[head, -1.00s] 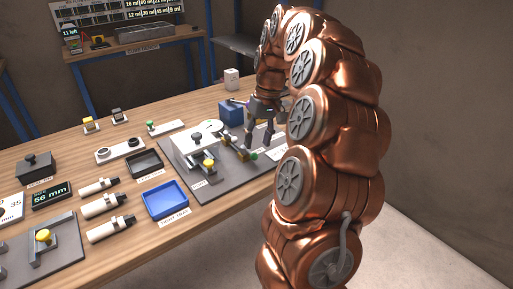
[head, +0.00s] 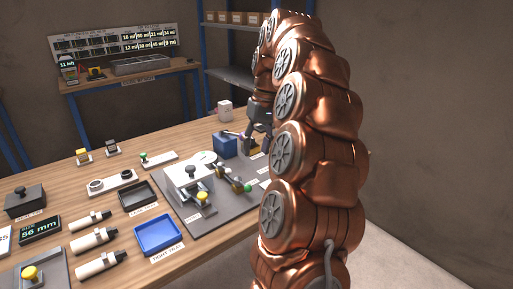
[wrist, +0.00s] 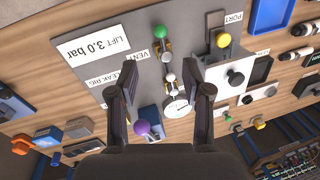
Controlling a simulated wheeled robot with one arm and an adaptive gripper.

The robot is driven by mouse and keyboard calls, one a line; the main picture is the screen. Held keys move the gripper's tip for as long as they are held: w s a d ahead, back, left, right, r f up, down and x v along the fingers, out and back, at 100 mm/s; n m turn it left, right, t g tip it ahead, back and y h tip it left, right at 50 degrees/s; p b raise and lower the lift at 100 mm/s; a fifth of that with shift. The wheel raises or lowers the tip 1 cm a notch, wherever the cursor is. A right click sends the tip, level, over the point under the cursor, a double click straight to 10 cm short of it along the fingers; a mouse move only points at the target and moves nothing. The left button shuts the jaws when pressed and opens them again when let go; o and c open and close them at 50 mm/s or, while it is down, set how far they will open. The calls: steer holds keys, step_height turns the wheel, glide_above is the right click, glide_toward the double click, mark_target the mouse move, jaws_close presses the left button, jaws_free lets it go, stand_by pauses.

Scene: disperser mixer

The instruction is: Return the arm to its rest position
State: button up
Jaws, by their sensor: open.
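My copper-coloured arm (head: 318,140) rises in a tall arc on the right of the head view, with its far end bent down over the back right of the bench. My gripper (head: 258,146) hangs there, pointing down near the blue block (head: 225,145) and the grey rig plate (head: 235,203). In the wrist view my gripper (wrist: 163,88) has its two fingers well apart with nothing held between them. The rig plate, valve knobs and a round gauge (wrist: 177,106) show beyond the fingers. The exact height above the plate is hard to tell.
The wooden bench (head: 120,165) holds a blue tray (head: 158,234), a black tray (head: 138,196), several white cylinders (head: 92,240) and a display reading 56 mm (head: 40,230). Shelves (head: 232,75) stand behind. Open floor (head: 400,250) lies at the right.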

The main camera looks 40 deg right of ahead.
stand_by(0.5)
steer(key=s+a+r+n+g+p, duration=0.1)
steer(key=s+a+p, duration=0.15)
steer(key=a, duration=0.75)
steer(key=s+a+n+p, duration=0.2)
steer(key=s+a, duration=0.2)
steer(key=a, duration=0.6)
steer(key=s+a+f+h+p, duration=0.1)
steer(key=s+a+f+p, duration=0.1)
steer(key=s, duration=0.7)
steer(key=s+a+f+g+h+p, duration=0.1)
steer(key=s+a+f+p, duration=0.2)
steer(key=s, duration=0.6)
steer(key=shift+s+a+f, duration=0.2)
steer(key=shift+a+f, duration=0.45)
steer(key=shift+a, duration=0.6)
